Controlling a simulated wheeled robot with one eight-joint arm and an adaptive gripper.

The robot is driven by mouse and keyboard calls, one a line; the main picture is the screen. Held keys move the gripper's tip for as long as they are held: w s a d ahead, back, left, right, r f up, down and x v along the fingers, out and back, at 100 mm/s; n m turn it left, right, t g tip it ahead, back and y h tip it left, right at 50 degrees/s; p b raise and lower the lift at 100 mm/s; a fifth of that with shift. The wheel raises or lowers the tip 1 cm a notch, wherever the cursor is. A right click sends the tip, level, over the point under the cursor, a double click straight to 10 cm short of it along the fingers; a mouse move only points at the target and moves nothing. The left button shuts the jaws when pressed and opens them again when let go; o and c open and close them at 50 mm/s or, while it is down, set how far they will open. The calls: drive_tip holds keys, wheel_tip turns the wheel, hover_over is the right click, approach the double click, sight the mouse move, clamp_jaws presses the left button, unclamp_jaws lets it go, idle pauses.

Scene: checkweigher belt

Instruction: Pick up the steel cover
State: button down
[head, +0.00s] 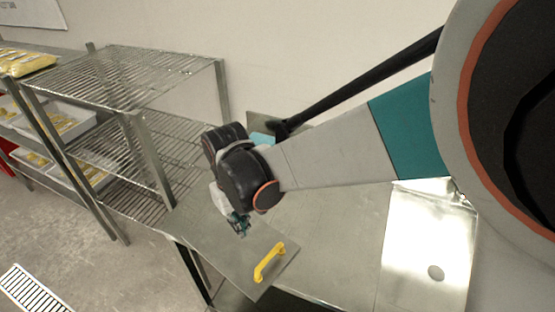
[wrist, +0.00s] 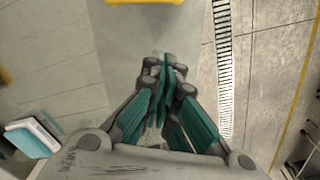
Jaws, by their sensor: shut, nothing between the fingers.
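The steel cover (head: 222,262) is a flat grey plate with a yellow handle (head: 269,262) along its right part. It lies at the near left end of the steel table, and its corner seems to reach past the table edge. In the wrist view the cover (wrist: 150,30) is below my fingers, with the handle (wrist: 145,2) cut off at the top edge. My gripper (head: 240,228) is over the cover, to the left of the handle and apart from it. In the wrist view its fingertips (wrist: 165,68) are together and empty.
A shiny metal plate (head: 425,235) lies at the right. A blue and white box (wrist: 32,138) shows at the left in the wrist view.

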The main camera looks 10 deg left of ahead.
sight(259, 265)
wheel_tip(259, 265, down, 9)
drive_tip(key=shift+w+b, duration=0.15)
drive_tip(key=shift+b, duration=1.1)
drive_tip(key=shift+s+d+f+b, duration=0.25)
drive_tip(key=shift+s+d+b, duration=0.05)
drive_tip(key=shift+s+d, duration=1.1)
drive_tip(key=shift+d, duration=0.1)
drive_tip(key=shift+s+d, duration=1.1)
drive_tip(key=shift+s, duration=0.05)
drive_tip(key=shift+b, duration=0.3)
